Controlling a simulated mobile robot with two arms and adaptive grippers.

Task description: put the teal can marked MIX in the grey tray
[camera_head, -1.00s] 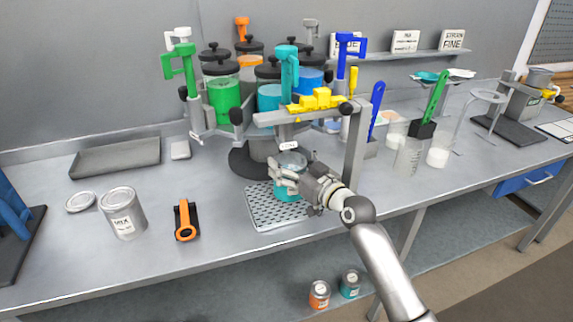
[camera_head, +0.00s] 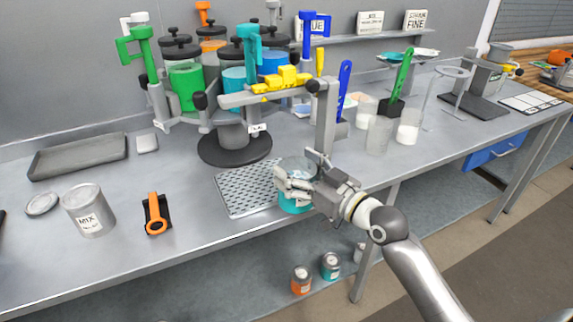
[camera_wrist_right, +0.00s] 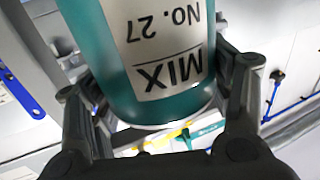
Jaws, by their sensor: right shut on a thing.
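The teal can marked MIX (camera_head: 295,204) is in my right gripper (camera_head: 292,181), at the right edge of the perforated plate. The fingers hide part of it, and I cannot tell whether it touches the surface. In the right wrist view the teal can (camera_wrist_right: 165,105) sits between the two fingers, its label reading MIX No. 27 upside down. The grey tray (camera_head: 80,157) lies empty at the back left of the bench, far from the gripper. My left gripper is not in view.
The dispenser carousel with coloured canisters (camera_head: 187,88) and its post (camera_head: 326,115) stand behind the gripper. A grey metal can (camera_head: 90,212), a lid (camera_head: 42,203) and an orange-handled tool (camera_head: 155,213) are at front left. More cans (camera_head: 301,279) sit on the lower shelf.

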